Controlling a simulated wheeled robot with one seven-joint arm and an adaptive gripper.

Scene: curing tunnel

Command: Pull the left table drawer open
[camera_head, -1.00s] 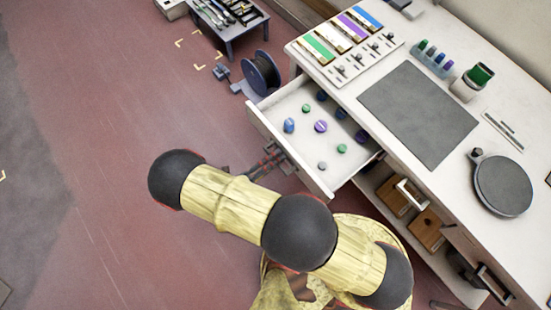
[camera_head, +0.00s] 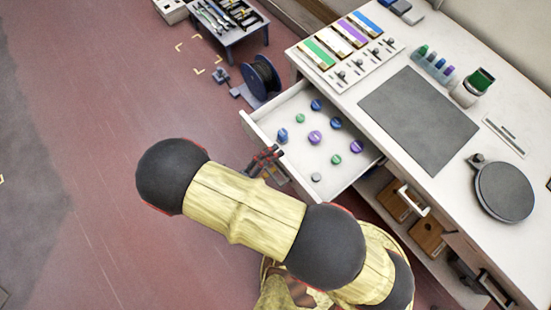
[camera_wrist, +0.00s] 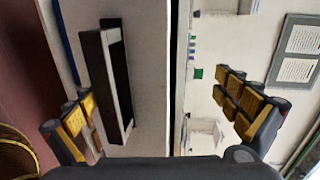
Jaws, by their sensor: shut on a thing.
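The left table drawer (camera_head: 335,180) is pulled well out from the white table (camera_head: 330,85), and its inside shows in the head view. Several small blue, green and purple caps (camera_head: 315,137) stand in it. My gripper (camera_head: 265,160) is at the drawer's front face, partly hidden by my arm. In the wrist view, the dark drawer handle (camera_wrist: 117,80) lies between my two yellow-padded fingers, nearer the left one. My gripper is shut on the handle; the contact itself is not clearly visible.
A dark cable spool (camera_head: 262,78) stands on the floor beyond the drawer. A small tool table (camera_head: 232,35) is further back. A grey mat (camera_head: 420,120) and a round dark plate (camera_head: 503,190) lie on the table. The red floor at left is clear.

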